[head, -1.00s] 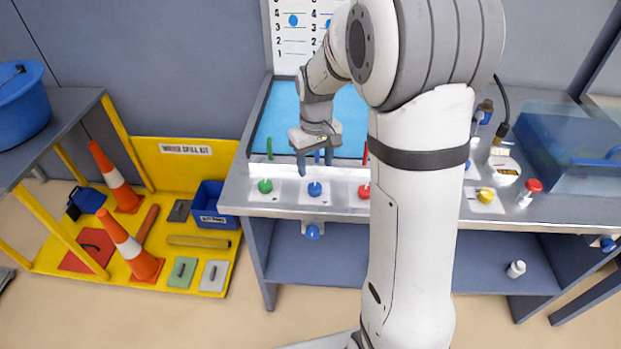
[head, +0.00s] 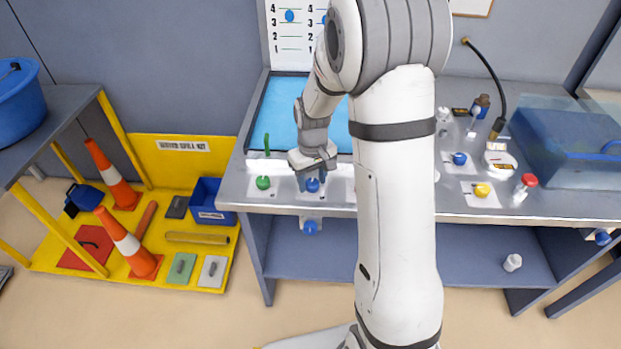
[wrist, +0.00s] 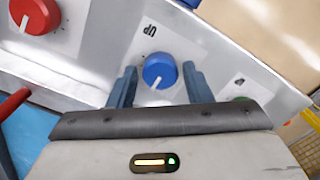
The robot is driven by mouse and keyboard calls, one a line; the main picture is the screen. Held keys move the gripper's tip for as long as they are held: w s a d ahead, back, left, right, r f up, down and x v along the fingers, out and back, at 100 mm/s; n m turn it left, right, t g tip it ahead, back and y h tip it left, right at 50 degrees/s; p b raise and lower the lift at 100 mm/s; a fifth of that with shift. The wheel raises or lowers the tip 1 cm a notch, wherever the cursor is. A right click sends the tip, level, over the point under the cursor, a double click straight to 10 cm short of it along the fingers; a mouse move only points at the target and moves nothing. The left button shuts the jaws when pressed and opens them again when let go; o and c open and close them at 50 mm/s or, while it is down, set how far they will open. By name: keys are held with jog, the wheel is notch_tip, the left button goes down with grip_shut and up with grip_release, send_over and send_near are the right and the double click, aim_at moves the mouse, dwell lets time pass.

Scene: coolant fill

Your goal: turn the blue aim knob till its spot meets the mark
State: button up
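A blue knob (head: 312,184) with a white pointer line sits on a pale plate at the bench's front left. It shows large in the wrist view (wrist: 160,69), with "UP" printed beside it. My gripper (wrist: 160,84) is open, one finger on each side of this knob, with a small gap visible at both sides. In the head view my gripper (head: 313,178) is right over the knob and partly covers it. A white board (head: 291,36) with a number scale stands behind, with a blue spot (head: 290,16) near the 4. Whether this knob is the aim knob cannot be read.
A green knob (head: 263,183) is left of the blue one; a red knob (wrist: 35,15) is on the other side, hidden by my arm in the head view. Another blue knob (head: 310,227) is below the bench edge. More blue and yellow knobs (head: 482,190) are farther right.

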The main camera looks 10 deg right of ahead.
aim_at(312, 182)
jog(key=c, duration=0.7)
jog(key=shift+m+b, duration=0.7)
jog(key=shift+m, duration=1.6)
jog(key=o, duration=1)
notch_tip(312, 182, up, 8)
jog(key=shift+f, duration=0.25)
jog(key=shift+r, duration=0.15)
